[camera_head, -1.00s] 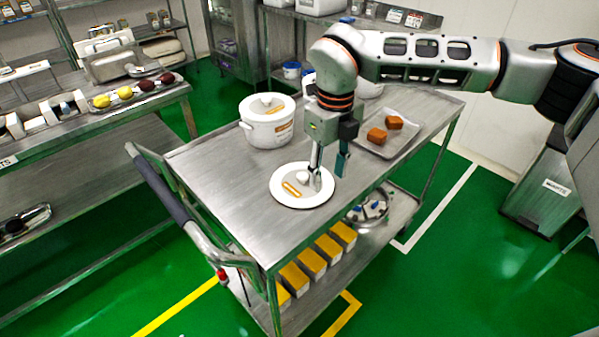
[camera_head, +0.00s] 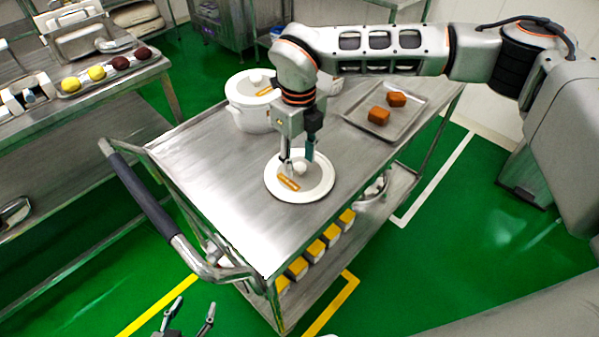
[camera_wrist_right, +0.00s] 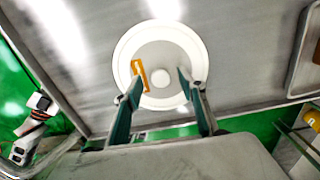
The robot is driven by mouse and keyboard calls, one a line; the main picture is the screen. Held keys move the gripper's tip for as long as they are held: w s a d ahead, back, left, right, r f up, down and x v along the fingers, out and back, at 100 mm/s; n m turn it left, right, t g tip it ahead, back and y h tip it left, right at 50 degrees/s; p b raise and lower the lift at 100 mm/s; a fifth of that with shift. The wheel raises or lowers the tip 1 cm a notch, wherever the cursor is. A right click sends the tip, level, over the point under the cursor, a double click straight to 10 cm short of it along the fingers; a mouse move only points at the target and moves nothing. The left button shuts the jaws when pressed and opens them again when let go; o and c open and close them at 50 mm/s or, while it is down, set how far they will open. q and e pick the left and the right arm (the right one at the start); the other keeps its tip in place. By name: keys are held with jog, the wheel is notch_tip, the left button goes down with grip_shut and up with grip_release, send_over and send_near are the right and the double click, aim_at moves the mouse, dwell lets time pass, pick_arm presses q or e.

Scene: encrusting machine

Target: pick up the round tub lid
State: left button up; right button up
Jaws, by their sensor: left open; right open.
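The round tub lid (camera_head: 322,187) is a white disc with a round knob (camera_head: 300,168) and an orange label (camera_head: 288,183). It lies flat, knob up, on the cart's top near the front edge. My right gripper (camera_head: 298,164) points down over the lid, open, with its fingers at the knob. In the right wrist view the lid (camera_wrist_right: 128,45) is between and beyond the fingers, with the knob (camera_wrist_right: 160,78) in the gap of the open right gripper (camera_wrist_right: 161,80). My left gripper (camera_head: 192,310) is open and empty at the bottom edge, over the floor.
A white lidded pot (camera_head: 250,100) stands behind the lid on the cart (camera_head: 205,170). A metal tray (camera_head: 410,118) with two brown blocks lies at the back right. The cart handle (camera_head: 150,200) is at the left. Yellow-topped boxes (camera_head: 315,252) stand on the lower shelf.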

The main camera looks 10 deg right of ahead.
jog(key=shift+f, duration=0.9)
grip_shut()
jog(key=shift+r, duration=0.1)
